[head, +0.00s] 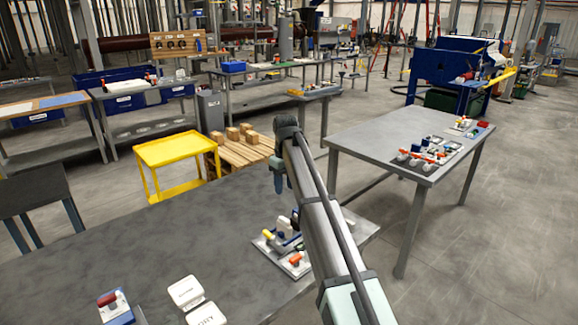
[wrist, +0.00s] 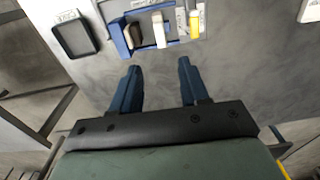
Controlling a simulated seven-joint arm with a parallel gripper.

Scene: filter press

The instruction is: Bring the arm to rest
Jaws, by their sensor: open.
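My arm (head: 325,235) reaches from the bottom right of the head view up over the grey table (head: 150,240). My gripper (wrist: 160,64) is in the wrist view, its two blue fingers apart with nothing between them. Bare grey surface shows behind and between the fingers. In the head view the arm's far end bends down above the table's far side, and the fingers are hard to make out there.
Beyond the fingertips are a blue holder (wrist: 120,37), a yellow-ended piece (wrist: 194,24) and a dark-rimmed tray (wrist: 74,37). In the head view, white labelled containers (head: 186,291) stand in front. A yellow cart (head: 167,150) and second grey table (head: 375,140) stand beyond.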

